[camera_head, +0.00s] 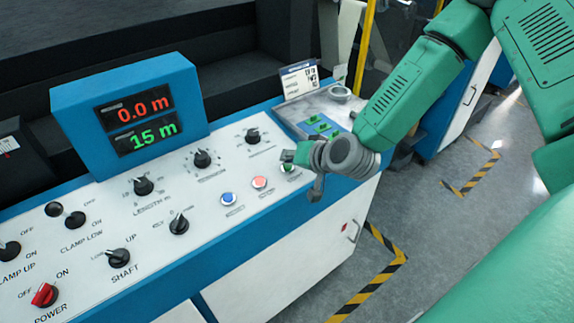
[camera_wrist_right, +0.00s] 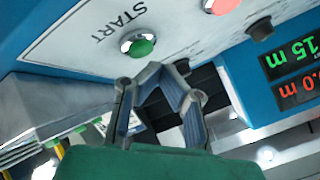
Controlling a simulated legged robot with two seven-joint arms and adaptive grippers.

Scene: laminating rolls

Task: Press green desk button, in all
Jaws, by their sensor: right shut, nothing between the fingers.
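The green button (camera_head: 288,168) is the rightmost of three round buttons on the sloped white control panel, partly hidden by my right gripper in the head view. In the right wrist view the green button (camera_wrist_right: 138,46) shows whole, in a metal ring beside the word START. My right gripper (camera_head: 304,169) is shut and empty, close by the button. In the right wrist view its fingertips (camera_wrist_right: 156,76) meet just below the button in the picture; contact cannot be made out. My left gripper is out of view.
A red-orange button (camera_head: 259,182) and a blue button (camera_head: 228,199) sit to the left of the green one. Several black knobs (camera_head: 202,159) and a blue display box (camera_head: 130,112) reading 0.0 m and 15 m stand further left. A metal tray (camera_head: 300,108) lies behind.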

